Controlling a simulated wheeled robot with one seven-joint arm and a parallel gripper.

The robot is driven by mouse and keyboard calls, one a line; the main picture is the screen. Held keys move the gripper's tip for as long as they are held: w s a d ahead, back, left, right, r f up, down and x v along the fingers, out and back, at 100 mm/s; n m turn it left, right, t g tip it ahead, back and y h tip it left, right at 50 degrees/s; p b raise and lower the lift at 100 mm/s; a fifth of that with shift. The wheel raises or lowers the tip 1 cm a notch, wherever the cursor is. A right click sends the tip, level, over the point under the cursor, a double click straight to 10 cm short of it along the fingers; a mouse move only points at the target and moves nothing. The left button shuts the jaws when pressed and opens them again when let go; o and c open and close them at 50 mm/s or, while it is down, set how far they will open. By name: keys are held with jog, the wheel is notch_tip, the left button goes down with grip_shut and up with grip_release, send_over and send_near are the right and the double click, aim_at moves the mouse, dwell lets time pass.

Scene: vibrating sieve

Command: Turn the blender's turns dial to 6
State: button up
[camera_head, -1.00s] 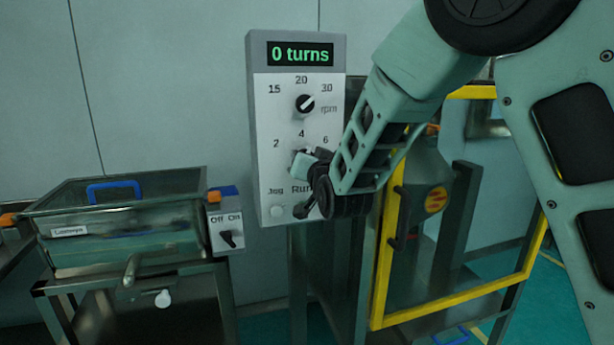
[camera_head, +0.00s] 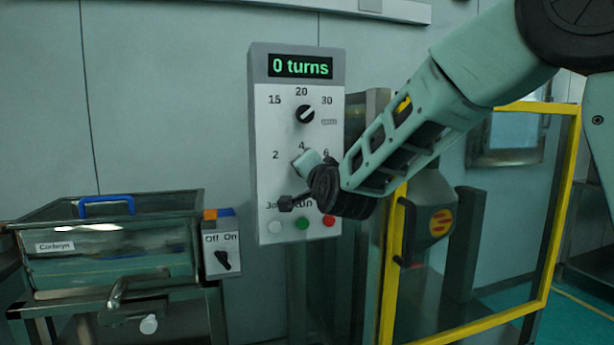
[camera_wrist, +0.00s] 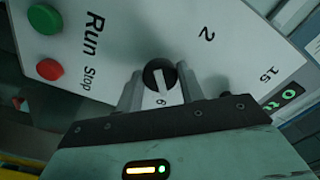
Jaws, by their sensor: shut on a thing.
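The blender's control box (camera_head: 262,185) is tall and light grey, and its green display (camera_head: 300,66) reads "0 turns". The turns dial is marked 2, 4 and 6 on the panel. In the head view my gripper (camera_head: 306,163) is at this dial and mostly hides it. In the wrist view the black round dial (camera_wrist: 159,73) sits between the two fingers of my gripper (camera_wrist: 160,92), which is shut on it.
Another dial (camera_head: 305,114), marked 15, 20 and 30, is above. White, green (camera_head: 302,222) and red (camera_head: 329,220) buttons are below. A steel sieve machine (camera_head: 110,255) with an Off/On switch stands left. A yellow-framed guard (camera_head: 390,270) stands right.

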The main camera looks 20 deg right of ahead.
jog(key=o, duration=1)
jog(key=s+b, duration=0.1)
jog(key=s, duration=1.6)
jog(key=shift+s, duration=0.2)
